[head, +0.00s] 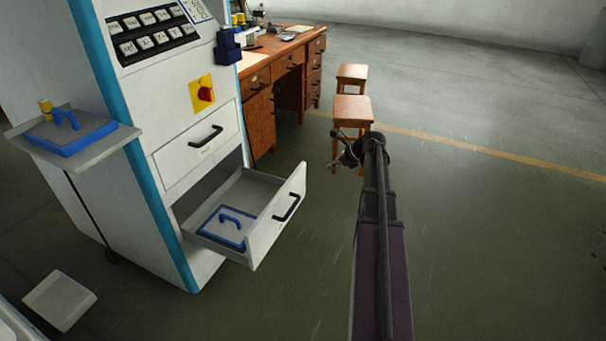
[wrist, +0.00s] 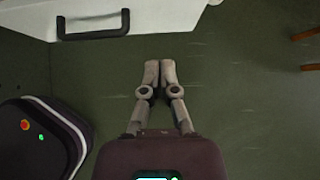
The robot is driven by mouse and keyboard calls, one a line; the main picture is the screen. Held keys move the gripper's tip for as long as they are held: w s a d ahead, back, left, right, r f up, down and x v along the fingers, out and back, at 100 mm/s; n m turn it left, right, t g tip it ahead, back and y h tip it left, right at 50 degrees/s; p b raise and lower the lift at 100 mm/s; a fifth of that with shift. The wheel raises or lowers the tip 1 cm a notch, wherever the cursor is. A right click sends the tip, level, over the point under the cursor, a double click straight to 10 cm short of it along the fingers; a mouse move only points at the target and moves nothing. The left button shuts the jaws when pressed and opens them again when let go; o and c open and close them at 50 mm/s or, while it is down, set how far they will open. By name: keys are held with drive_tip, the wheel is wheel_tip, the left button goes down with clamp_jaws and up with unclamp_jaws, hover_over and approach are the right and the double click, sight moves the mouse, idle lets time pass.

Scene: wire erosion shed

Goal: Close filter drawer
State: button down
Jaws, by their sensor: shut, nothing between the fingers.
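The filter drawer (head: 262,238) is the lower drawer of the white machine (head: 168,110) and stands pulled out. A blue-edged filter with a blue handle (head: 226,228) lies inside it. The drawer's black handle (head: 287,208) is on its white front; it also shows at the top left of the wrist view (wrist: 92,34). My gripper (head: 335,165) is to the right of the drawer front in the head view, apart from it. In the wrist view my gripper (wrist: 159,66) has its fingers together and empty, with bare floor beyond them.
A shut upper drawer (head: 196,150) is above the open one. Two wooden stools (head: 352,110) and a wooden desk (head: 262,100) stand behind. A side shelf (head: 115,140) holds a blue-handled plate. A white tray (head: 60,300) lies on the floor at left. Floor at right is clear.

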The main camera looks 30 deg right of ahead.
drive_tip(key=shift+f, duration=0.15)
drive_tip(key=b, duration=0.7)
approach(297, 176)
drive_tip(key=shift+x, duration=3.3)
